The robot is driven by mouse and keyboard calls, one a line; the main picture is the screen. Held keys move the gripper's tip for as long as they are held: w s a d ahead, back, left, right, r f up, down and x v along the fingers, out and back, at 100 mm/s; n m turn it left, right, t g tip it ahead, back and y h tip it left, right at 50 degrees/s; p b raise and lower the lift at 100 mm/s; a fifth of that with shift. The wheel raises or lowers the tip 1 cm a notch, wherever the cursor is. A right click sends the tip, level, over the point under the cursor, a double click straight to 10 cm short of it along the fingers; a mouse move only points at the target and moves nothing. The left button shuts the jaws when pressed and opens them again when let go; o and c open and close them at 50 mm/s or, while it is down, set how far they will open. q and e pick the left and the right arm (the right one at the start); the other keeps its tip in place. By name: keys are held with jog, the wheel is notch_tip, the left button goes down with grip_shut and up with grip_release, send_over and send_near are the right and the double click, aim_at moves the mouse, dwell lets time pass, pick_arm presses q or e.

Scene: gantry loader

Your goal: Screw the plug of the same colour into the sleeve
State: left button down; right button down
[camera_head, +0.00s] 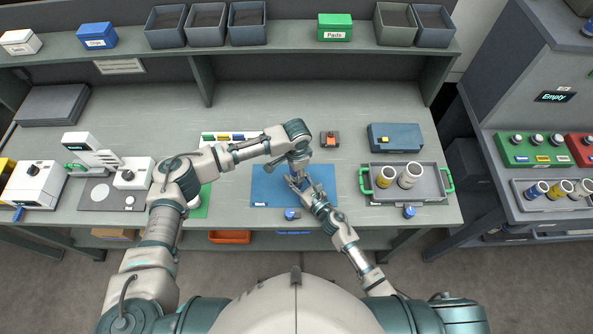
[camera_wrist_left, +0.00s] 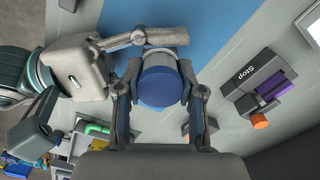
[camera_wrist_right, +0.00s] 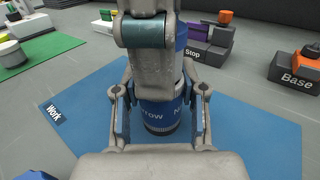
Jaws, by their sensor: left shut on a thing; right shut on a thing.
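The blue sleeve (camera_wrist_right: 160,117), lettered in white, stands upright over the blue work mat (camera_wrist_right: 250,130). My right gripper (camera_wrist_right: 160,110) is shut on it from the side. My left gripper (camera_wrist_left: 160,105) is above, pointing down, shut on the blue plug (camera_wrist_left: 160,87), whose round blue face fills the gap between its fingers. In the head view my left gripper (camera_head: 297,166) is directly over my right gripper (camera_head: 297,182) at the mat. The left gripper hides the sleeve's top in the right wrist view, so I cannot tell how deep the plug sits.
A grey tray (camera_head: 432,183) with green handles holds a yellow-banded sleeve (camera_head: 386,176) and a grey sleeve (camera_head: 410,174) on the right. A white holder (camera_head: 207,138) with coloured parts lies behind the left arm.

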pick_arm(q)
jog(key=c, duration=0.7)
grip_release()
jog(key=shift+r, duration=0.1)
jog(key=shift+r, duration=2.2)
jog(key=shift+o, duration=0.2)
jog(key=o, duration=0.5)
notch_tip(320, 180, up, 12)
jog(key=shift+w+f, duration=0.1)
